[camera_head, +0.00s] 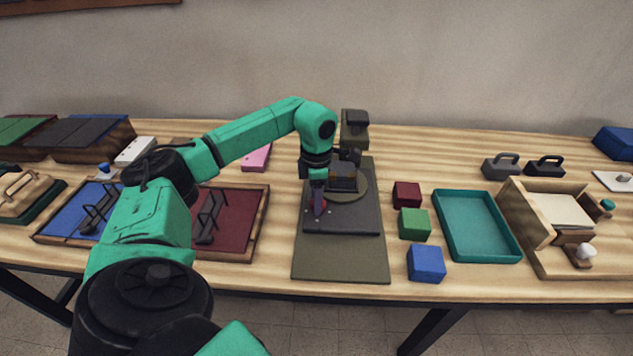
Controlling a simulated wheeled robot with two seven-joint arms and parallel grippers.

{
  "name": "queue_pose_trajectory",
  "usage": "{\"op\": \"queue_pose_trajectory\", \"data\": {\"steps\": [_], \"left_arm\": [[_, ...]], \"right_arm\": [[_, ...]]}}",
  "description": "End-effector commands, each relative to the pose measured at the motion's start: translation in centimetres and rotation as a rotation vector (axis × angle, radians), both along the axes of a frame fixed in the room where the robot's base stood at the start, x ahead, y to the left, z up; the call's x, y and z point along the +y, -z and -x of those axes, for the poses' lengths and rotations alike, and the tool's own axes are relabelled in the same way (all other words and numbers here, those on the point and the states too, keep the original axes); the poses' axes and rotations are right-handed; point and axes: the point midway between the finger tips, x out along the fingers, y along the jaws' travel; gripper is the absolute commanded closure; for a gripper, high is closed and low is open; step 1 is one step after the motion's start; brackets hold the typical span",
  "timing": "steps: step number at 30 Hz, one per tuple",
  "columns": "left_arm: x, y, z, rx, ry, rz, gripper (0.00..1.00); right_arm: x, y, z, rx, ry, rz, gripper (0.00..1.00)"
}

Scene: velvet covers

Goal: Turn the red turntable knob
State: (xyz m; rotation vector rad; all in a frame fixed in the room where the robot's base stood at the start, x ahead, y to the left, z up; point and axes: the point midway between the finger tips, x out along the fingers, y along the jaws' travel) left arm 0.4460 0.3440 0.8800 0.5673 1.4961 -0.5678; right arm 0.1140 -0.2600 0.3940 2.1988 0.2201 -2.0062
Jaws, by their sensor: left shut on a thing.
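The red turntable knob (321,207) shows as a small patch of red at the front left of a dark base plate (355,220). My left gripper (318,212) points down over it and is shut on it; the fingers hide most of the knob. Behind the gripper, on the same base, is an olive round turntable disc (357,190) with a dark, brown-edged block (342,177) on it, partly hidden by my arm. My right gripper is not in view.
An olive mat (340,265) lies under the base. Dark red, green and blue cubes (426,262) and a teal tray (478,250) stand to the right. A wooden box (530,225) is farther right. Framed panels with dark handles (235,225) lie left, partly behind my arm.

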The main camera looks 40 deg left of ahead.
Motion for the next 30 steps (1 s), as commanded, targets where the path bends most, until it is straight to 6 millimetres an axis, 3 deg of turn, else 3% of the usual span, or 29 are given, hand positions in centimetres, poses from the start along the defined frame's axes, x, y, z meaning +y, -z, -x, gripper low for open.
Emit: {"op": "queue_pose_trajectory", "data": {"steps": [4, 5, 6, 7, 16, 20, 23, 30], "left_arm": [[0.0, -0.1, -0.1, -0.004, -0.001, 0.001, 1.00], [0.0, -0.1, -0.1, -0.004, -0.001, 0.001, 0.37], [0.0, -0.1, -0.1, -0.004, -0.001, 0.001, 0.22], [0.0, -0.1, -0.1, -0.004, -0.001, 0.001, 0.19], [0.0, -0.1, 0.0, -0.002, -0.001, 0.001, 0.19], [0.0, -1.2, -0.1, -0.004, -0.001, 0.001, 0.19], [0.0, -3.3, -0.1, -0.007, 0.000, 0.001, 0.19], [-0.1, -10.5, -0.2, -0.009, 0.000, 0.002, 0.19]], "right_arm": [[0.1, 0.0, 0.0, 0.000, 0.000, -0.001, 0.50], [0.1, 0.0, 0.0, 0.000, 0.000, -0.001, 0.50], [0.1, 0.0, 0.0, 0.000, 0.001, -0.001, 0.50], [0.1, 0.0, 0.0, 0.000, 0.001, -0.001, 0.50], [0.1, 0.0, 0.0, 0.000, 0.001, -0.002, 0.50], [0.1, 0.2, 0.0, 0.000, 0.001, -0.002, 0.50], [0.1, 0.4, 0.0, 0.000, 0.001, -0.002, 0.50], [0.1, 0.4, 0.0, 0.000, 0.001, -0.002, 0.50]]}}
